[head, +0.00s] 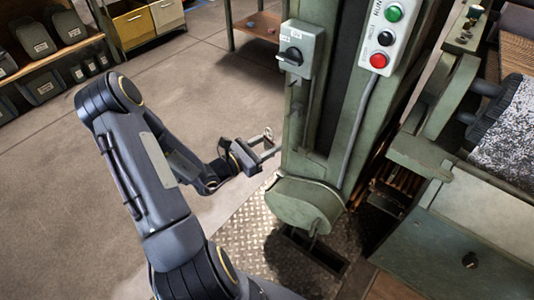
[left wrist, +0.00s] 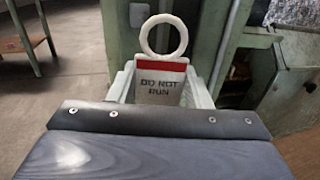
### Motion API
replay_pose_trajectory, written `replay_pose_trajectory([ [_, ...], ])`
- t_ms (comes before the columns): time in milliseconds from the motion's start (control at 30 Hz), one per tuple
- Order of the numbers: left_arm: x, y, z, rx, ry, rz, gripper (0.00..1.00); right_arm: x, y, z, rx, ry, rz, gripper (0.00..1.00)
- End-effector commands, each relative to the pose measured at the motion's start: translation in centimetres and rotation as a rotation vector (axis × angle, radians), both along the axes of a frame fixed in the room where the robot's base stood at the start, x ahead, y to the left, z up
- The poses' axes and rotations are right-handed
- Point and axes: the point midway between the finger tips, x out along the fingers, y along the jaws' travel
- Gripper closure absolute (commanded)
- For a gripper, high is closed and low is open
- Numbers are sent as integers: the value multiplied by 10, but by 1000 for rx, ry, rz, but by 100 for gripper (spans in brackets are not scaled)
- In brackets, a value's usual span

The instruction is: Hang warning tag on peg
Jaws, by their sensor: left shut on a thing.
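The warning tag (left wrist: 160,88) shows in the left wrist view. It is a white plate with a red band, the words DO NOT RUN and a white ring at its top. My left gripper (left wrist: 160,93) is shut on the tag, with a pale finger at each side and the ring standing up above the fingers. In the head view my left gripper (head: 268,149) is beside the green machine column, left of it and below the grey switch box; the tag is too small to make out clearly there. I cannot pick out the peg for sure. My right gripper is out of view.
The green column (head: 325,120) carries the grey switch box (head: 300,48) with a dark knob and a button panel (head: 385,38). A rounded green housing (head: 305,204) juts out low on the column. Open floor (head: 200,75) lies to the left, with shelves beyond.

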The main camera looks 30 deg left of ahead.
Motion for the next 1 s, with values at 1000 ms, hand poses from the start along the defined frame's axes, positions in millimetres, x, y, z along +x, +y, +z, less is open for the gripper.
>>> replay_pose_trajectory([
  [1000,68,-5,1,0,0,0,76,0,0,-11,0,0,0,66],
])
